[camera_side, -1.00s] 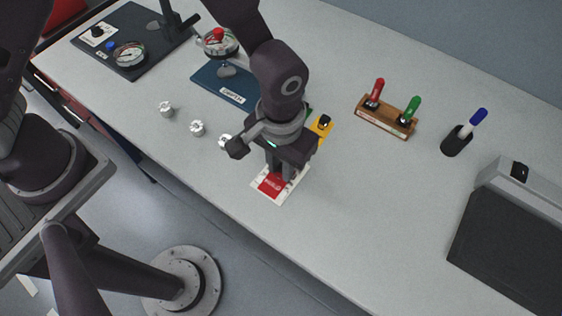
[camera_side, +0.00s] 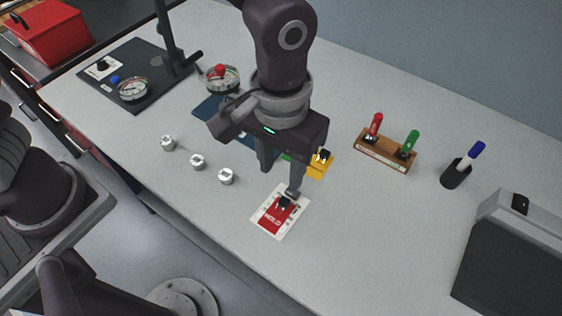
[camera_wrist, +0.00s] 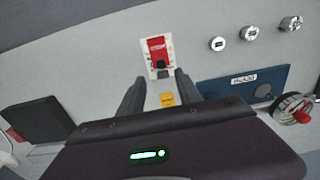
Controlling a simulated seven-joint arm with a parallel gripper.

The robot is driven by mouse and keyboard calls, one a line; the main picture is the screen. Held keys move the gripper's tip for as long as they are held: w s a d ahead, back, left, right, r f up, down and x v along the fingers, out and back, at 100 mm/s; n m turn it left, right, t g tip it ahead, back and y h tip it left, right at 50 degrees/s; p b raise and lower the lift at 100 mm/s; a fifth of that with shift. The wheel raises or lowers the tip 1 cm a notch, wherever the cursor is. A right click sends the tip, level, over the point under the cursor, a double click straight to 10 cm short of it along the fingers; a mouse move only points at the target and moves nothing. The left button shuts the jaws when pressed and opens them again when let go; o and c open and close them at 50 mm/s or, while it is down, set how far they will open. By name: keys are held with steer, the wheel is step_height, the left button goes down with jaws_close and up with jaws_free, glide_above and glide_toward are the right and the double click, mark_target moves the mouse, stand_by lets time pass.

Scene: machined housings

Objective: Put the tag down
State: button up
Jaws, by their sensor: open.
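The tag is a white card with a red panel reading HOLD and a small black knob at one end. It lies flat on the grey bench in the side view (camera_side: 279,216) and shows in the wrist view (camera_wrist: 157,49). My gripper (camera_side: 280,180) is open and empty, with its fingers apart just above and behind the tag's knob end. In the wrist view my gripper (camera_wrist: 158,88) has its two fingers either side, with the tag beyond their tips. I cannot tell whether a fingertip touches the tag.
Several small metal housings (camera_side: 197,162) lie to the left. The bench right of the tag is clear.

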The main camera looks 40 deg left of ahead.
steer(key=s+a+r+t+h, duration=0.2)
steer(key=a+r, duration=1)
steer(key=r, duration=0.1)
steer(key=s+a+r+t+y, duration=0.2)
steer(key=s+a+t, duration=0.1)
steer(key=s+a, duration=0.6)
steer(key=shift+s+a+r+t, duration=0.2)
steer(key=shift+s+a+t, duration=0.1)
steer(key=shift+a, duration=0.8)
